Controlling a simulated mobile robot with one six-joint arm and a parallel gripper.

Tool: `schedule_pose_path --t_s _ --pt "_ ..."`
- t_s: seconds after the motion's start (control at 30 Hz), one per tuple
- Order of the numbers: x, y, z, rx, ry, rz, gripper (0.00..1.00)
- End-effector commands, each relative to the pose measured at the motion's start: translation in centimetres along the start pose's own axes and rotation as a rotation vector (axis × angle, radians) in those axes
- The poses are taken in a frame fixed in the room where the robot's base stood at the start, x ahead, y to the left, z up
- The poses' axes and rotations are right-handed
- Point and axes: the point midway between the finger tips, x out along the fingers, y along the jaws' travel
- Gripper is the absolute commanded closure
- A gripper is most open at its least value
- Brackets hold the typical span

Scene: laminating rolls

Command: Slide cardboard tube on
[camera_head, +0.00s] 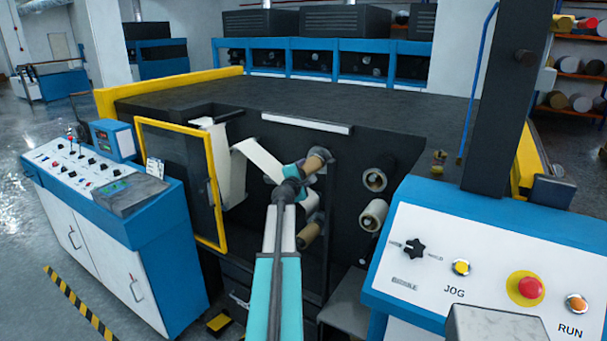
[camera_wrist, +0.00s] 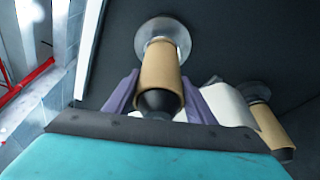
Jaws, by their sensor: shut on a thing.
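A brown cardboard tube (camera_wrist: 160,66) is between the two purple fingers of my gripper (camera_wrist: 159,82) in the wrist view. My gripper is shut on it. The tube's far end meets or lies close to a round metal flange (camera_wrist: 168,28); I cannot tell if they touch. A dark rounded spindle end (camera_wrist: 157,102) shows at the tube's near end, so the tube appears to be around the spindle. In the head view the tube (camera_head: 317,160) shows just beyond my gripper (camera_head: 299,176), at the dark machine face (camera_head: 345,150).
A second brown tube (camera_wrist: 273,128) sits on a lower spindle; it also shows in the head view (camera_head: 309,234). White web (camera_head: 262,160) hangs left of my gripper. Two more rolls (camera_head: 373,214) are at right. A yellow-framed door (camera_head: 222,190) stands at left, a control panel (camera_head: 440,290) at right.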

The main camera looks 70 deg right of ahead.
Motion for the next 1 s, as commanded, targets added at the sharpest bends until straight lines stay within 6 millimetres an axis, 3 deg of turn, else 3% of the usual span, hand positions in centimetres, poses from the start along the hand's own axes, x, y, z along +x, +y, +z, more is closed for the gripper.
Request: schedule_pose_path --t_s 0.23,0.27,0.4,0.77,1.0 --pt "0.0 0.0 0.0 0.0 0.0 0.0 0.73" --pt "0.0 0.0 0.0 0.0 0.0 0.0 0.48" --pt "0.0 0.0 0.0 0.0 0.0 0.0 0.28" --pt "-0.1 0.0 0.0 0.0 0.0 0.0 0.28" --pt "-1.2 -0.1 0.0 0.001 0.0 0.001 0.28"
